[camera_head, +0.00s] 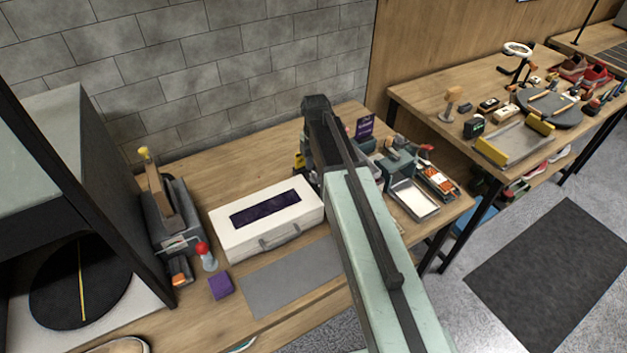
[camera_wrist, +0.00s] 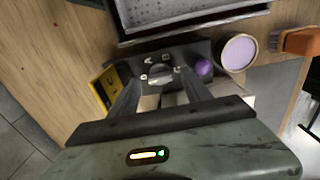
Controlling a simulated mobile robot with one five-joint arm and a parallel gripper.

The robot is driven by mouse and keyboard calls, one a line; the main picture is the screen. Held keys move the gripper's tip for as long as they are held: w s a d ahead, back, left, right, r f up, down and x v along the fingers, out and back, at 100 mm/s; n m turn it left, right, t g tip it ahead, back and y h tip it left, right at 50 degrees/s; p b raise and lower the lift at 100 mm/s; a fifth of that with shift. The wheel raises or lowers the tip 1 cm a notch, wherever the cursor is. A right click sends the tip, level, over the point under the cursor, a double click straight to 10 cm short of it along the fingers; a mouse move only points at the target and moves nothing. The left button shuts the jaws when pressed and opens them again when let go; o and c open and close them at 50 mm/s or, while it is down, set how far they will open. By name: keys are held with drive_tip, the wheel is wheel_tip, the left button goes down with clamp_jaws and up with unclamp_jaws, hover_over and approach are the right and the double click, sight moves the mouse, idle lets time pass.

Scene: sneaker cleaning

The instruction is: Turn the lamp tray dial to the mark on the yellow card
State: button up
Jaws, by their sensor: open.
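In the wrist view, the dial (camera_wrist: 159,74) is a small grey knob on a dark panel (camera_wrist: 199,49) along the front of the lamp tray (camera_wrist: 185,12). Small pale marks surround the dial; which one it points to is unclear. The yellow card (camera_wrist: 104,88) stands at the panel's left end, and its mark is too small to read. My gripper (camera_wrist: 158,82) is open, with one finger on each side of the dial; I cannot tell whether they touch it. In the head view my arm hides the dial, and a bit of yellow (camera_head: 299,161) shows beside it.
In the head view, a white box (camera_head: 240,241) and a grey mat (camera_head: 285,285) are left of my arm; a metal tray (camera_head: 413,199) is right.

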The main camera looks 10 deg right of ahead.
drive_tip(key=shift+f, duration=0.5)
drive_tip(key=shift+r, duration=0.15)
clamp_jaws()
